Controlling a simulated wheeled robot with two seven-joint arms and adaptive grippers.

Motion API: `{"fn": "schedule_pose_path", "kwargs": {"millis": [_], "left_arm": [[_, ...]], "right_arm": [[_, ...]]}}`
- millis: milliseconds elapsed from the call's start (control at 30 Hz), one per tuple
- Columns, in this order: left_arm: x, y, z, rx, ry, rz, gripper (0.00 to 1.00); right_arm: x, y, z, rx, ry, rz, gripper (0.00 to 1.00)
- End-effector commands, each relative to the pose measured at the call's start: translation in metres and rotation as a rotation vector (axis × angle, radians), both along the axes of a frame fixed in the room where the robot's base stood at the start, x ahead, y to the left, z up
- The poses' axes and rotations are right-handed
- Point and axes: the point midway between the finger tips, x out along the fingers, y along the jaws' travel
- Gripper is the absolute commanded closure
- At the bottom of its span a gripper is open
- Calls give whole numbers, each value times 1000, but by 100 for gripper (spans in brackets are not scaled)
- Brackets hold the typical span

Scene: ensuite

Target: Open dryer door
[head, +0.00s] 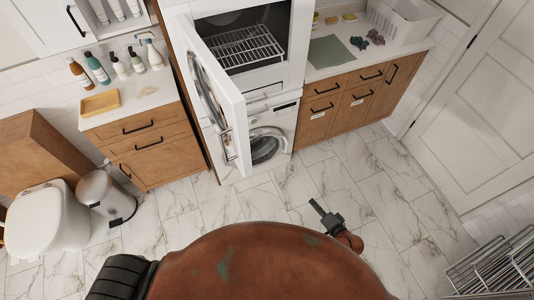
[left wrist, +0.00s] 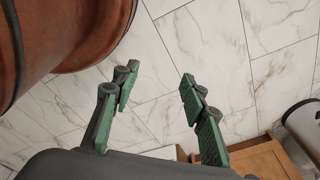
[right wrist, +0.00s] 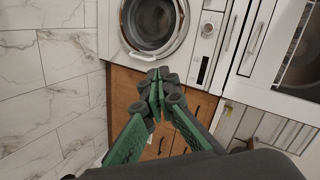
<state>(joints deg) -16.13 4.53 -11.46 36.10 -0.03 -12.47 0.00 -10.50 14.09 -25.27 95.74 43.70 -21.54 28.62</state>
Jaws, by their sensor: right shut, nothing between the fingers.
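The dryer is the upper white machine (head: 297,45) in the head view, with a wire rack (head: 245,48) inside. Its white door (head: 239,120) stands wide open, swung out toward me on the left side of the opening. A handle (head: 226,145) shows low on the door. My right gripper (head: 318,205) is shut and empty, in front of the machines and apart from the door; it also shows in the right wrist view (right wrist: 157,80). My left gripper (left wrist: 155,82) is open and empty over the floor in the left wrist view; the head view does not show it.
A washer (head: 268,148) with a round door stands below the dryer. Wooden cabinets (head: 150,150) flank the machines. A toilet (head: 40,225) and bin (head: 105,197) stand at left, a wire rack (head: 495,270) at lower right. The marble floor before the machines is clear.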

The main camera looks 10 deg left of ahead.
Motion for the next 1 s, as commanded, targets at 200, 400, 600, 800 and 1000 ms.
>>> {"fn": "schedule_pose_path", "kwargs": {"millis": [200, 400, 600, 800, 1000], "left_arm": [[-25, 0, 25, 0, 30, 8, 60], [-38, 1, 32, 2, 47, 11, 60], [-28, 1, 37, 2, 35, 8, 60], [-12, 1, 50, 0, 14, 4, 60], [-13, 2, 60, 1, 15, 4, 60]], "right_arm": [[2, 99, 205, 395, -63, 119, 100], [-22, 136, 290, 567, -58, 208, 100], [-20, 153, 306, 601, -54, 225, 100], [2, 183, 307, 600, -54, 224, 100], [25, 217, 306, 597, -55, 223, 100]]}}
